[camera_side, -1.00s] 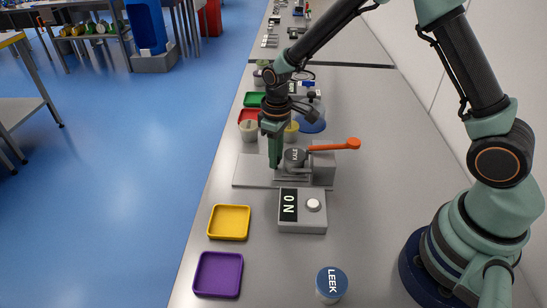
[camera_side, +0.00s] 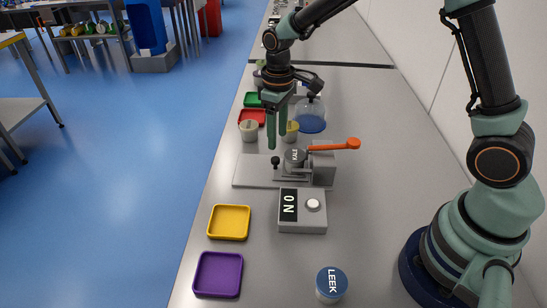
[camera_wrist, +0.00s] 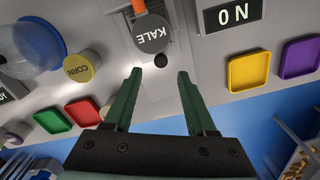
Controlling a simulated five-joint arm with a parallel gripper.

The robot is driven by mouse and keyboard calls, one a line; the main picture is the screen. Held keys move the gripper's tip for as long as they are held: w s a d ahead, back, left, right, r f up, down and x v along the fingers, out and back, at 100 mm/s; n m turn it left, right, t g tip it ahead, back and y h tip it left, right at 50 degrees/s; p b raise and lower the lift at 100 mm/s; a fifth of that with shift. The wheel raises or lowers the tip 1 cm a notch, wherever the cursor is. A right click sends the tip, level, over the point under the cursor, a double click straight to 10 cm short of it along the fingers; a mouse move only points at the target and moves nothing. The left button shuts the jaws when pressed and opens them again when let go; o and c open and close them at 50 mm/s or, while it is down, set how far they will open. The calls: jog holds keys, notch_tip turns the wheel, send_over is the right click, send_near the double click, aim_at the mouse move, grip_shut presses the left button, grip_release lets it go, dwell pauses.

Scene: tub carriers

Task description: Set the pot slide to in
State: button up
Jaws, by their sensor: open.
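The pot slide is on a grey fixture whose flat base plate (camera_side: 250,172) lies on the bench. A small black knob (camera_side: 275,161) stands at the slide's left end; it also shows in the wrist view (camera_wrist: 161,60). The dark-lidded KALE tub (camera_side: 294,157) sits on the slide, close against the grey block (camera_side: 323,170) with the orange lever (camera_side: 340,146). The wrist view shows the KALE lid (camera_wrist: 152,35) just beyond the knob. My gripper (camera_side: 278,143) is open and empty above the knob, with its fingers (camera_wrist: 158,72) on either side of it in the wrist view.
A grey box with an ON display (camera_side: 289,204) and white button stands in front. Yellow (camera_side: 229,222) and purple (camera_side: 218,274) trays and a LEEK tub (camera_side: 331,284) are nearer. Red and green trays, a CORN tub (camera_wrist: 81,67) and a blue-based dome (camera_side: 311,120) stand behind.

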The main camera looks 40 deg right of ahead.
notch_tip(320, 180, up, 5)
jog(key=shift+r, duration=0.1)
dwell(0.4)
jog(key=s+d+r+m+t, duration=0.2)
jog(key=s+r, duration=0.3)
jog(key=s, duration=0.2)
jog(key=s+d+r+m+t, duration=0.2)
jog(key=s+d+r+t, duration=0.1)
jog(key=s, duration=0.4)
jog(key=shift+s+r+m+t, duration=0.3)
jog(key=shift+s+r, duration=0.05)
jog(key=shift+r, duration=0.55)
